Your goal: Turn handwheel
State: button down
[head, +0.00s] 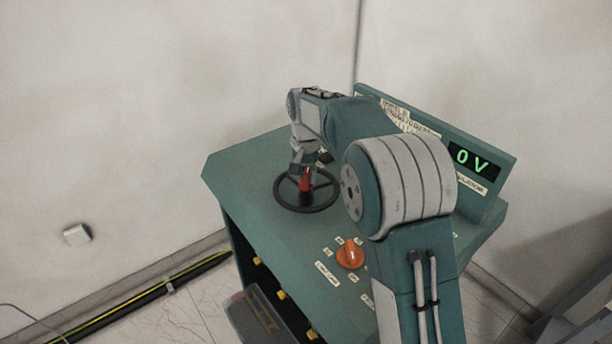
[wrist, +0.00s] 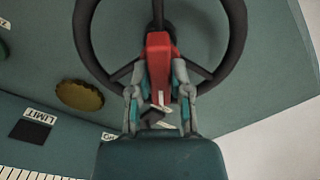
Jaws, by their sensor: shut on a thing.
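The black handwheel (head: 288,203) lies on the green cabinet top, left of my arm in the head view. It also shows in the wrist view (wrist: 238,35), with its rim and spokes around the red handle. The red handle (wrist: 158,55) stands at the wheel, and its red also shows in the head view (head: 305,181). My gripper (wrist: 160,88) has its two fingers on either side of the red handle, shut on it. The head view shows my gripper (head: 305,168) coming down from above; its fingertips are small there.
The green cabinet (head: 240,165) carries an orange knob (head: 350,254) with labels around it. A display (head: 473,161) on the raised back panel reads 0 V. The wrist view shows a yellow round button (wrist: 80,95) and a LIMIT label (wrist: 38,117). A wall stands behind.

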aim_at(304, 174)
jog(key=n, duration=0.5)
jog(key=shift+w+n, duration=0.1)
jog(key=shift+n, duration=2.4)
jog(key=c, duration=0.6)
grip_release()
jog(key=shift+w+a, duration=0.1)
jog(key=shift+o, duration=0.2)
notch_tip(304, 174, up, 12)
